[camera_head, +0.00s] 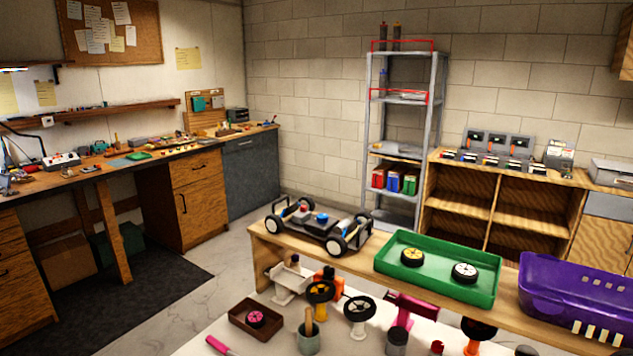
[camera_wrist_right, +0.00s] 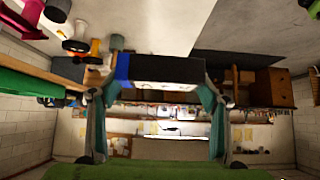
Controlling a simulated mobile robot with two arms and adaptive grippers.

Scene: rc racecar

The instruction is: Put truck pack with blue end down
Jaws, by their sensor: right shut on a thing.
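The truck pack (camera_wrist_right: 170,70) is a black block with a blue end (camera_wrist_right: 123,70), seen in the right wrist view. My right gripper (camera_wrist_right: 160,90) is shut on it, with one finger at each end. The pack lies lengthwise across the picture, its blue end at the left finger. Part of that end is hidden by the finger. In the head view, a car chassis (camera_head: 318,224) with wheels stands on the wooden bench shelf (camera_head: 268,243). Neither gripper shows in the head view, and my left gripper is out of sight.
A green tray (camera_head: 400,262) with two wheels and a purple box (camera_head: 560,290) stand right of the chassis. Stands with wheels, a brown tray (camera_head: 240,320) and a grey cup (camera_head: 308,343) crowd the white table (camera_head: 195,347) in front. A metal shelf rack (camera_head: 368,130) stands behind.

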